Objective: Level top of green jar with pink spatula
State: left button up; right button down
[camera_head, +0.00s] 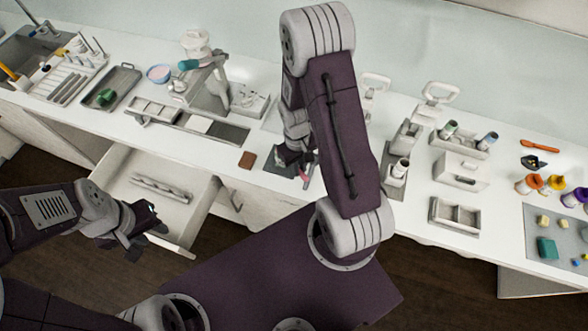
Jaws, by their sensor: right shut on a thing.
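My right gripper (293,160) reaches down over a dark mat (278,168) at the counter's front edge. It is shut on a small pink thing, likely the pink spatula (306,181), mostly hidden by my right arm and fingers. I cannot make out a green jar for certain; the space under the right gripper is partly hidden. A dark green object (105,97) lies in a grey tray at the left, too small to identify. My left gripper (148,232) is empty, its fingers apart, in front of the open drawer.
An open white drawer (205,215) with a long holder (160,188) juts out at the left. A brown block (247,160) lies left of the mat. A press-like machine (205,85) stands behind. White racks (465,140) and colourful containers (528,184) fill the right.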

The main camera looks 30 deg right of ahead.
jog(key=a+r+p, duration=0.2)
jog(key=r+p, duration=0.1)
jog(key=a+r+p, duration=0.1)
jog(key=r, duration=0.1)
jog(key=shift+s+a+p, duration=0.15)
jog(key=shift+p, duration=0.2)
dwell(1.5)
dwell(1.5)
